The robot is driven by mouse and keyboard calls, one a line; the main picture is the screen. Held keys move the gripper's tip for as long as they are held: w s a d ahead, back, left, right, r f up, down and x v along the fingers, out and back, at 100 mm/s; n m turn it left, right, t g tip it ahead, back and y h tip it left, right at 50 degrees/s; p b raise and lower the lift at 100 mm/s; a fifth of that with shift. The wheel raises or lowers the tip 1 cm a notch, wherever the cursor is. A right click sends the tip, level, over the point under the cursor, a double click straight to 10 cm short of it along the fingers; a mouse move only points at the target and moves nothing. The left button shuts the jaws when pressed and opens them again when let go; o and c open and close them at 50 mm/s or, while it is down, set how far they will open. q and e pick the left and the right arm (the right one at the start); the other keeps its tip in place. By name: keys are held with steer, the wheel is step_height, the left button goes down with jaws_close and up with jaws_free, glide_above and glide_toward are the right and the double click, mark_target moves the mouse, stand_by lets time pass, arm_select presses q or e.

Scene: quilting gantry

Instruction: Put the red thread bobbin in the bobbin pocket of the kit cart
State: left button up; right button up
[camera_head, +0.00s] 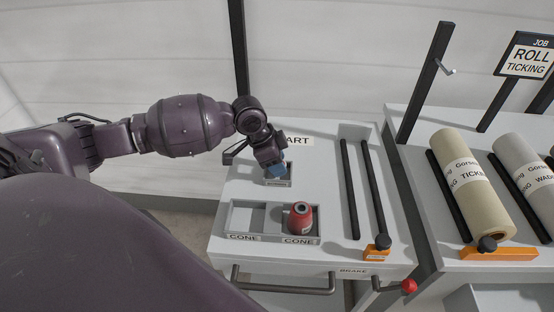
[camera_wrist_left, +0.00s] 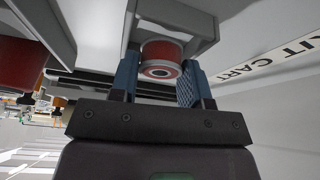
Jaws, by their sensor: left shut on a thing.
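The red thread bobbin (camera_wrist_left: 160,58) sits between the two blue fingertips of my left gripper (camera_wrist_left: 158,82) in the left wrist view. My left gripper is shut on it. In the head view the left gripper (camera_head: 276,170) points down at the small bobbin pocket (camera_head: 279,183) of the kit cart (camera_head: 232,187); the bobbin is hidden there. The grey pocket (camera_wrist_left: 200,24) shows right beyond the bobbin in the wrist view. I cannot tell how far the bobbin is inside it. My right gripper is not in view.
A red cone (camera_head: 300,219) stands in the right cone pocket; the left cone pocket (camera_head: 254,218) is empty. Dark rods (camera_head: 350,190) lie right of the pockets. A brake lever with a red knob (camera_head: 409,286) is at the front. Fabric rolls (camera_head: 470,184) lie on the neighbouring table.

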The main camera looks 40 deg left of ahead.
arm_select(q)
steer(key=shift+f, duration=0.2)
steer(key=o, duration=0.9)
steer(key=shift+w+r, duration=0.1)
steer(key=shift+r, duration=0.25)
steer(key=shift+o, duration=0.4)
steer(key=p+v, duration=0.1)
steer(key=v, duration=1)
steer(key=shift+r+p, duration=0.25)
steer(key=shift+p, duration=0.05)
steer(key=shift+s+a+r, duration=0.15)
steer(key=shift+s+r, duration=0.1)
steer(key=shift+r, duration=0.2)
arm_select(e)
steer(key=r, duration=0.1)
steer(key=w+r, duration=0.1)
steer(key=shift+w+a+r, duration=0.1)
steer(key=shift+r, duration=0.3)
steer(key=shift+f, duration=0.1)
